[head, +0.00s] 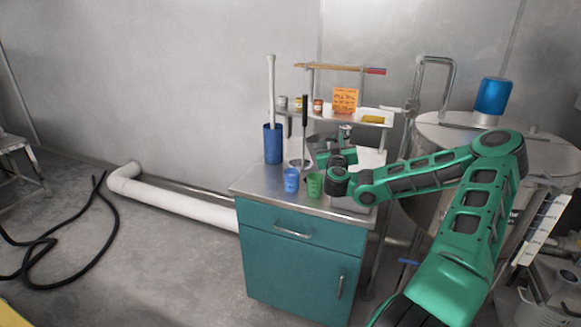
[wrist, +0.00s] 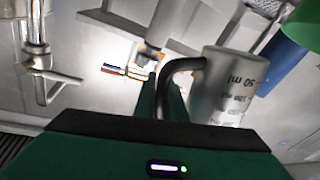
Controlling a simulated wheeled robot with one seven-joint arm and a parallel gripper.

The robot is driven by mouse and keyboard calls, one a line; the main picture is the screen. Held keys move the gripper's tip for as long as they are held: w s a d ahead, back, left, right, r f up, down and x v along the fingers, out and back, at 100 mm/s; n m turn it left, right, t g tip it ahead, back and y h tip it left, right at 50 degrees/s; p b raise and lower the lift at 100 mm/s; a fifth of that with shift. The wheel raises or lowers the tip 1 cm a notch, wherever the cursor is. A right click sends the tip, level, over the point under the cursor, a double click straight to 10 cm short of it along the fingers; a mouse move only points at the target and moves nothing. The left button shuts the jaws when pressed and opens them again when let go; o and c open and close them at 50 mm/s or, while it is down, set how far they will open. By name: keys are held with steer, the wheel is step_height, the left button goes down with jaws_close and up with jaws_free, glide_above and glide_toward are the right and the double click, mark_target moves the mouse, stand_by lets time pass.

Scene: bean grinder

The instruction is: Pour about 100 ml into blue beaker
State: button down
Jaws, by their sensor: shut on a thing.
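My gripper (wrist: 163,92) is shut on the handle of a metal measuring jug (wrist: 222,85). The jug has dark volume marks, "50 ml" among them, which read upside down in the wrist view. Its contents are hidden. In the head view my gripper (head: 334,157) is above the back of the counter, behind the cups, and the jug cannot be made out clearly. The blue beaker (head: 291,180) stands upright near the counter's front edge, left of my gripper. A green cup (head: 314,185) stands just right of it.
A tall blue container (head: 273,144) with a white rod stands at the counter's back left. A dark-handled tool (head: 305,125) stands beside it. A small shelf (head: 372,117) holds jars and an orange note. A large metal tank (head: 440,135) is at right. The counter's front left is bare.

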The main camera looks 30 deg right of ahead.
steer(key=shift+d+m+p, duration=0.25)
steer(key=shift+m+p, duration=0.05)
steer(key=shift+s+d+r, duration=0.1)
steer(key=shift+d, duration=0.05)
steer(key=shift+s+d+f+m+g+p, duration=0.15)
steer(key=shift+d+f+m+g+p, duration=0.15)
steer(key=shift+d+m+p, duration=0.25)
steer(key=shift+s+d+f+m+g+p, duration=0.2)
steer(key=shift+d+f+m+p, duration=0.1)
steer(key=shift+m+p, duration=0.35)
steer(key=shift+d, duration=0.1)
stand_by(0.6)
